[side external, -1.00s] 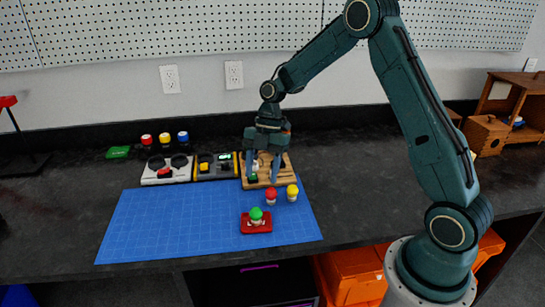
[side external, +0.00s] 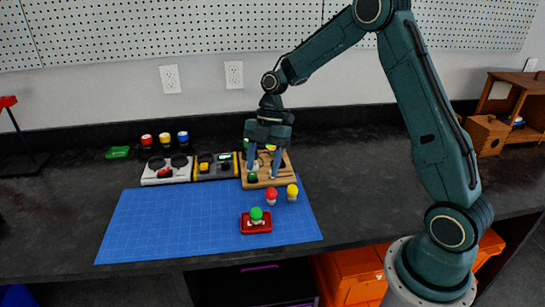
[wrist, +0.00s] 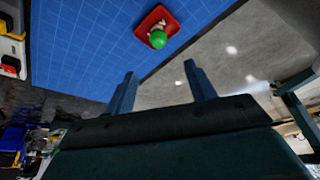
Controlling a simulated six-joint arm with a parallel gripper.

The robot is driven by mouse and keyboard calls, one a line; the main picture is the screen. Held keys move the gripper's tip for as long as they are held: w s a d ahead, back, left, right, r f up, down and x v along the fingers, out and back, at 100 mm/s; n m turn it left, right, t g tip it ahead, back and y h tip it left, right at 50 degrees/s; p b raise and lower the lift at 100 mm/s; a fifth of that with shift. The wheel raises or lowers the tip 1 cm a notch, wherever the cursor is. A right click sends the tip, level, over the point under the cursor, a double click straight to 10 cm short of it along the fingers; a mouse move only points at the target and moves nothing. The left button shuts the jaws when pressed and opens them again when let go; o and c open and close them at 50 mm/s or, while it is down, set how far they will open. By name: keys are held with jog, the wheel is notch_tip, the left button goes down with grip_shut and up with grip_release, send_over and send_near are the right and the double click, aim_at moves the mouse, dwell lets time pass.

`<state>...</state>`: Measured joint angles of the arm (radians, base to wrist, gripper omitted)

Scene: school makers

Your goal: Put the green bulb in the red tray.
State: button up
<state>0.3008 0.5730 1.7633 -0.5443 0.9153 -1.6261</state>
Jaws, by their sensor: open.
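The green bulb (side external: 257,213), with a round green top and a pale base, is in the small red tray (side external: 243,228) at the front of the blue mat. The wrist view also shows the green bulb (wrist: 158,40) inside the red tray (wrist: 145,25); whether it is upright or tilted is hard to tell. My gripper (side external: 262,176) is open, its fingers pointing down over the wooden board behind the tray. It is apart from the bulb and the tray. In the wrist view both fingers of my gripper (wrist: 160,84) are spread with nothing seen between them.
A red bulb (side external: 271,196) and a yellow bulb (side external: 292,193) stand near the mat's right edge. The wooden board (side external: 285,179) with small parts lies under my gripper. Several devices and coloured bulbs line the back left. Most of the blue mat (side external: 170,225) is clear.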

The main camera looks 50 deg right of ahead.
jog(key=s+a+r+m+t+h, duration=0.3)
jog(key=s+a+r+m, duration=0.1)
jog(key=s+r+m, duration=0.75)
jog(key=s+r+m+t+h, duration=0.1)
jog(key=s+r+m+t, duration=0.2)
jog(key=s, duration=1.1)
notch_tip(320, 180, up, 2)
jog(key=m, duration=0.5)
jog(key=shift+s+d+r, duration=0.15)
jog(key=shift+s+d, duration=0.05)
